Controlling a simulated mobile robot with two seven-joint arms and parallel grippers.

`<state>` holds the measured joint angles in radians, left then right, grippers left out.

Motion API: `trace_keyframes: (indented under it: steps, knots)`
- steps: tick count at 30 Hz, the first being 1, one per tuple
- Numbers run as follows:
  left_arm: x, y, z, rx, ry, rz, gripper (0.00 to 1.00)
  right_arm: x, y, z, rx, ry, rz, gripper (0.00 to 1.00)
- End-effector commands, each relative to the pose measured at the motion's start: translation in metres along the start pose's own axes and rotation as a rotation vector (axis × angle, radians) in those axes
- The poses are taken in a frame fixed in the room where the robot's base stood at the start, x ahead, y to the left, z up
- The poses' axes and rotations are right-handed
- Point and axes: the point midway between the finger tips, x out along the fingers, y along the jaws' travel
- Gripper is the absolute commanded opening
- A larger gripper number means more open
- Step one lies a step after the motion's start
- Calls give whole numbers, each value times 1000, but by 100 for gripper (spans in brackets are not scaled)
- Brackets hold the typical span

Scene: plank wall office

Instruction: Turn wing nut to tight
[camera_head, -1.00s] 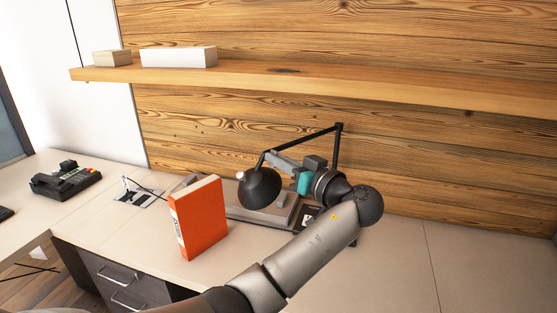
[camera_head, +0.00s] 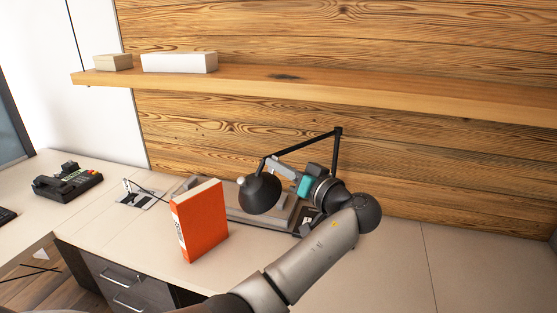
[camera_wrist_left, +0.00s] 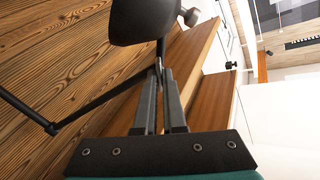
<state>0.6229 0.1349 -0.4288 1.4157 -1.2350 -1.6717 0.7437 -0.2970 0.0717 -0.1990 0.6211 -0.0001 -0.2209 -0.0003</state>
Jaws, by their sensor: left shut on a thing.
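A black desk lamp stands at the back of the desk; its shade (camera_head: 259,193) hangs from a thin jointed arm (camera_head: 300,146). In the left wrist view the shade (camera_wrist_left: 145,20) is just beyond my fingers, with a pale knob (camera_wrist_left: 190,16) on its end. My left gripper (camera_head: 271,160) reaches in from the right side of the lamp to the joint above the shade. Its fingers (camera_wrist_left: 159,68) are shut at this joint, on what seems to be the wing nut. The nut itself is mostly hidden between the fingertips. My right gripper is out of view.
An orange book (camera_head: 199,220) stands upright on the desk, left of my arm. A black phone (camera_head: 68,181) is at the far left. A wooden shelf (camera_head: 300,84) with boxes runs above. The desk at right (camera_head: 400,265) is clear.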

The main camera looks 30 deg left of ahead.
Motion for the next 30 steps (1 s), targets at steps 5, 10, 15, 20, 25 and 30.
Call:
trace_keyframes:
  steps: [5, 10, 15, 20, 25, 30]
  knots:
    - [0, 0, -2, 171, -3, 1, 0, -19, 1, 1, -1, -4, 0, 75]
    - [0, 0, -2, 333, -2, 1, 0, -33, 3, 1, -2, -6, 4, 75]
    - [0, 0, -1, 495, -3, 1, 0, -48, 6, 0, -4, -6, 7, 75]
    - [0, 1, -1, 648, -2, 1, 0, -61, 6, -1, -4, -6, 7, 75]
    - [0, 2, 0, 809, -2, 1, 0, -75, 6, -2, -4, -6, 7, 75]
    - [0, 2, 0, 970, -2, 2, 0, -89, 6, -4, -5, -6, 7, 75]
